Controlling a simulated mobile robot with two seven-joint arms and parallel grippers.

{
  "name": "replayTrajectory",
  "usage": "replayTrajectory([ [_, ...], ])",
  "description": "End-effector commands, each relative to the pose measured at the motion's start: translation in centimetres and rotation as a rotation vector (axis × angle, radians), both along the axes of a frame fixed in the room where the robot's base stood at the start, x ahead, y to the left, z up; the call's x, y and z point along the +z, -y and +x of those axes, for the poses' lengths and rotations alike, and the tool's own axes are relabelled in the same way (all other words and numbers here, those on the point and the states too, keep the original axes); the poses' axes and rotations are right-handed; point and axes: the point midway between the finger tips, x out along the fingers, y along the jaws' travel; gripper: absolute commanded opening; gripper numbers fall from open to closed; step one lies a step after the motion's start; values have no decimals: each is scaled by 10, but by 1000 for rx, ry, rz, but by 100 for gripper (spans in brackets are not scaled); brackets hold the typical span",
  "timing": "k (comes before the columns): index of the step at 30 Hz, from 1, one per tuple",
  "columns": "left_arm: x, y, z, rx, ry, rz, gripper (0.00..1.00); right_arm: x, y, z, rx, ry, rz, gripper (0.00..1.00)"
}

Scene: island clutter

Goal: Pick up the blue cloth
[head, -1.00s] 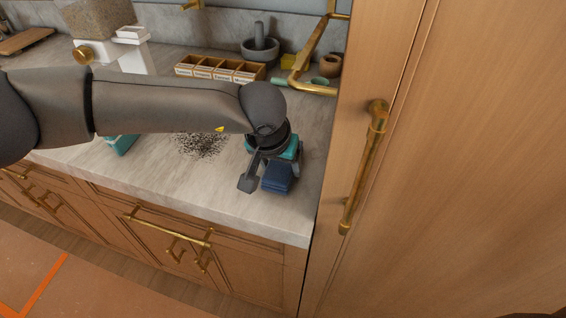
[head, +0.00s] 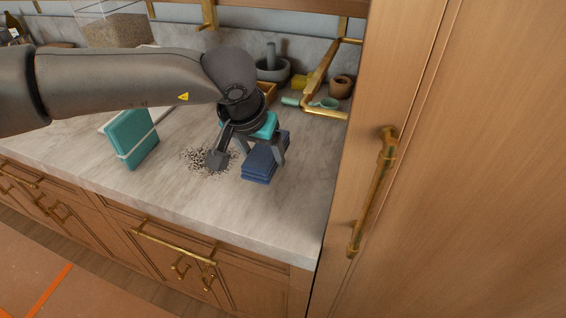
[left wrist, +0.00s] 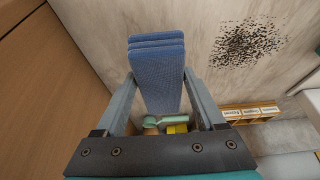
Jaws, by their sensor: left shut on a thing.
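The blue cloth (head: 259,164) is a folded, layered stack at the right end of the marble counter in the head view. It also shows in the left wrist view (left wrist: 157,75), between the two fingers. My left gripper (head: 262,155) comes down on it from above and is shut on it, one finger on each side. In the head view the arm and gripper hide part of the cloth's far end. I cannot tell clearly whether the cloth is just clear of the counter. My right gripper is not in view.
Dark crumbs (head: 208,160) are scattered left of the cloth. A teal box-like item (head: 131,138) stands further left. A mortar (head: 272,70), a yellow block (head: 299,81) and a green scoop (head: 328,103) are behind. A tall wooden cabinet (head: 450,160) borders the right side.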

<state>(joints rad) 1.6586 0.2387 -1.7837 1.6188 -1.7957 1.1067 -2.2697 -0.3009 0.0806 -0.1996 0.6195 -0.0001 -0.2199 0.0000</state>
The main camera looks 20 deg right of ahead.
Motion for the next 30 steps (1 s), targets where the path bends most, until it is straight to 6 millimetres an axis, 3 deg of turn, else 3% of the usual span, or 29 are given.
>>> replayTrajectory([
  [6,0,-58,39,10,1,-3,17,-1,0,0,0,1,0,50],
  [13,0,-101,68,6,0,-3,17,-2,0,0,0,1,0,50],
  [21,0,-121,82,1,0,-2,17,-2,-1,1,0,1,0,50],
  [30,0,-122,83,0,0,-1,17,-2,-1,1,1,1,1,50],
])
